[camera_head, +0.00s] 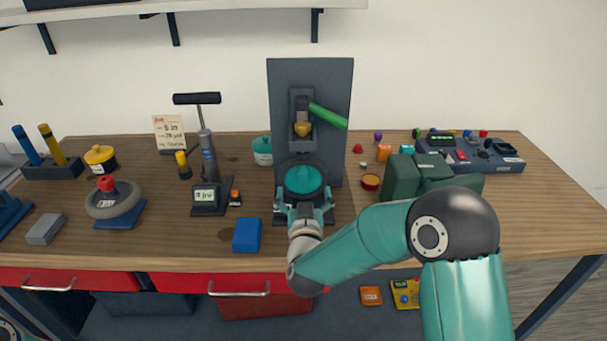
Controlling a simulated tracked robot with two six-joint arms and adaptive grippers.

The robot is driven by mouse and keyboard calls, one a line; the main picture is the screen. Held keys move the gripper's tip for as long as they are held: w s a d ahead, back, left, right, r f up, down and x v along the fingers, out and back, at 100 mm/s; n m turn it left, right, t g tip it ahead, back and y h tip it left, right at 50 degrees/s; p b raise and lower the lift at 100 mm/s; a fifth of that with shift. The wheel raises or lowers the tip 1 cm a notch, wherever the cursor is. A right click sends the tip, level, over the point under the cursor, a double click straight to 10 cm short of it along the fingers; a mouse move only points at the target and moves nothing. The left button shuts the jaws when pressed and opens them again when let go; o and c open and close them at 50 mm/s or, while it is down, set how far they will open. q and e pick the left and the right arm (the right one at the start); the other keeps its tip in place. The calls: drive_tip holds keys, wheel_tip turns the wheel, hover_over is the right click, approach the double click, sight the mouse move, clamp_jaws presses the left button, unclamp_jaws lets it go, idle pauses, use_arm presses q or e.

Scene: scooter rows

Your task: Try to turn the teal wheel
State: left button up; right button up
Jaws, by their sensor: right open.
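The teal wheel (304,179) is a round teal disc with a raised middle. It sits low in front of an upright dark grey panel (338,80) at the middle of the bench. My right gripper (304,198) is at the wheel's near side, open, with one finger toward each side of it. I cannot tell whether the fingers touch the wheel. The gripper hides part of the wheel's near edge and its mount. My left gripper is not in view.
A green-handled lever (328,116) juts from the panel above the wheel. A blue block (247,235) lies left of my gripper. A dark green case (402,178) stands close to my right arm. A teal pot (262,151) stands behind left.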

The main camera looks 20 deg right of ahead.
sight(304, 177)
drive_tip(key=x, duration=0.3)
drive_tip(key=shift+f, duration=0.1)
drive_tip(key=shift+b+x, duration=0.35)
drive_tip(key=shift+x, duration=1)
clamp_jaws()
drive_tip(key=shift+a, duration=0.3)
idle(0.9)
drive_tip(key=shift+d, duration=0.25)
idle(0.9)
unclamp_jaws()
drive_tip(key=shift+d, duration=0.1)
